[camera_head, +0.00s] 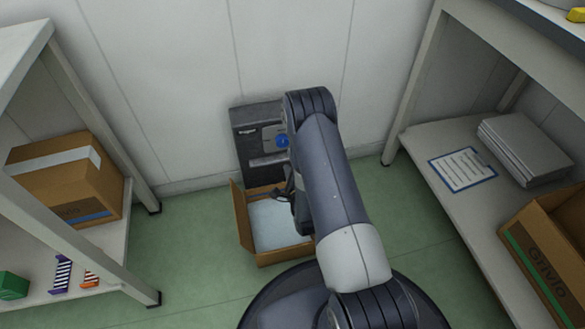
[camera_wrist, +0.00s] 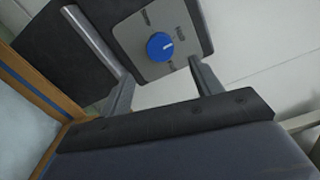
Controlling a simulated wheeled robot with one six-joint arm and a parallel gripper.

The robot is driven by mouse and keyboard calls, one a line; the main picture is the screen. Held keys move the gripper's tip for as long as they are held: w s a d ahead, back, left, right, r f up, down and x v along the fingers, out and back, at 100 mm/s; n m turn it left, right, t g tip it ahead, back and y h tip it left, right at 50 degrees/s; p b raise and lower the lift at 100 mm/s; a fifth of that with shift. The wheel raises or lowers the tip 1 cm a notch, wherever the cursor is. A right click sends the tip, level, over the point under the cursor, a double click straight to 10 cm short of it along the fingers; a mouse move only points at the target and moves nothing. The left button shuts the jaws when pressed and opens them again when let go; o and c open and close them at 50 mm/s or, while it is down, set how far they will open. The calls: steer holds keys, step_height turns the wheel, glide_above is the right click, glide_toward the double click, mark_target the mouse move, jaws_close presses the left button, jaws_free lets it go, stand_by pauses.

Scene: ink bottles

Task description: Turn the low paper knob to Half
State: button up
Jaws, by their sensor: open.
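The blue round knob (camera_wrist: 160,46) sits on a grey label plate (camera_wrist: 140,30) on the dark unit against the wall. It also shows in the head view (camera_head: 282,141), partly beside my arm. A short white mark on the knob points to the right in the wrist view. Small tilted labels surround the knob, too small to read surely. My gripper (camera_wrist: 130,38) is open and empty, its two fingers apart with the plate showing between and beyond them. In the head view my gripper (camera_head: 284,192) is low in front of the dark unit (camera_head: 243,128), partly hidden by my arm.
An open cardboard box (camera_head: 242,215) with pale contents stands on the green floor below the unit. Shelves flank it: the left one holds a closed carton (camera_head: 75,190), the right one a clipboard (camera_head: 462,170), a grey stack (camera_head: 525,150) and an open carton (camera_head: 540,240).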

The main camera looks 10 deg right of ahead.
mark_target(283, 144)
steer(key=s, duration=0.3)
steer(key=shift+s+p, duration=0.3)
steer(key=shift+s, duration=0.1)
steer(key=shift+w, duration=0.1)
steer(key=w+b, duration=0.3)
steer(key=w, duration=0.7)
steer(key=shift+w, duration=0.4)
steer(key=shift+s, duration=0.1)
